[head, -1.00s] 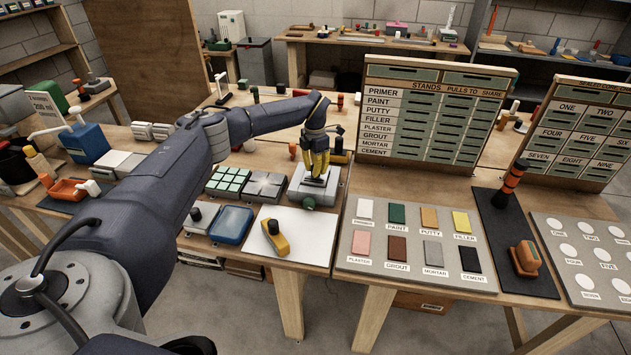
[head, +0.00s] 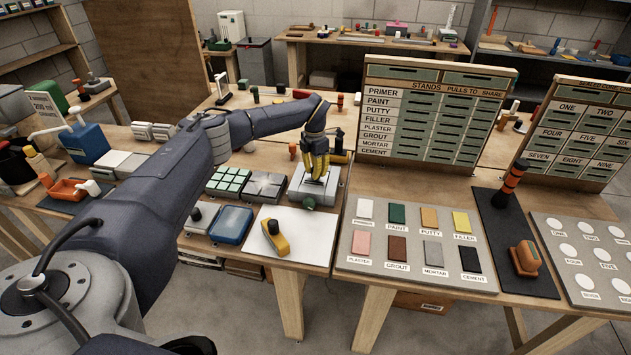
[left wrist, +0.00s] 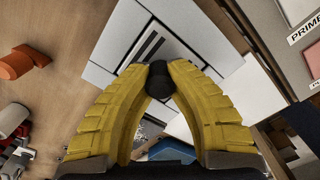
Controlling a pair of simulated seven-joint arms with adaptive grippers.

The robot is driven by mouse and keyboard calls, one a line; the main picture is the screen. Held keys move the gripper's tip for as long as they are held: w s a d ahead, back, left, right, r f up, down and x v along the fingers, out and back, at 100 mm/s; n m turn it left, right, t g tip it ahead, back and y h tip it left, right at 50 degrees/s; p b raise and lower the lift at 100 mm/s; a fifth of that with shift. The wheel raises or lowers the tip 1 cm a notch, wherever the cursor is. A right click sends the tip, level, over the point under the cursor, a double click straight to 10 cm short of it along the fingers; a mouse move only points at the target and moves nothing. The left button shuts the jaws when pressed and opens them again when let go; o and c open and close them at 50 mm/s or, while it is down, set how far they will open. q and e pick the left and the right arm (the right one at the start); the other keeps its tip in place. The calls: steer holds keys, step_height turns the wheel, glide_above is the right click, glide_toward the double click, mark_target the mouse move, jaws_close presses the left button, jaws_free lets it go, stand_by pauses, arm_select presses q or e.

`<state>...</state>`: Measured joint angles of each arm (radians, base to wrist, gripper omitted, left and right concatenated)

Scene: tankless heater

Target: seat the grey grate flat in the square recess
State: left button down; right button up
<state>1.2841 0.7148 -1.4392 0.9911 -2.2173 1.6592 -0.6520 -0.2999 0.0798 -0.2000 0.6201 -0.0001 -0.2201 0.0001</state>
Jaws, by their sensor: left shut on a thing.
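My left gripper (head: 316,172) is over the light grey block (head: 327,197) at the back of the near bench. In the left wrist view its yellow fingers (left wrist: 159,82) are shut on a black round knob (left wrist: 159,80). The grey grate (left wrist: 151,46), with dark slots, shows just beyond the knob, at the block's square recess. The fingers and knob hide part of the grate. I cannot tell whether the grate lies fully flat or is slightly raised or tilted. My right gripper is not in view.
A tiled green pad (head: 228,182) and a grey pad (head: 265,187) lie left of the block. A white sheet (head: 305,250) in front carries a yellow tool (head: 275,238). A labelled sign board (head: 430,112) stands close on the right.

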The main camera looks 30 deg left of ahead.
arm_select(q)
steer(key=c, duration=1.3)
jaws_free()
step_height(320, 180, up, 12)
steer(key=shift+s+f, duration=0.1)
steer(key=shift+s, duration=0.05)
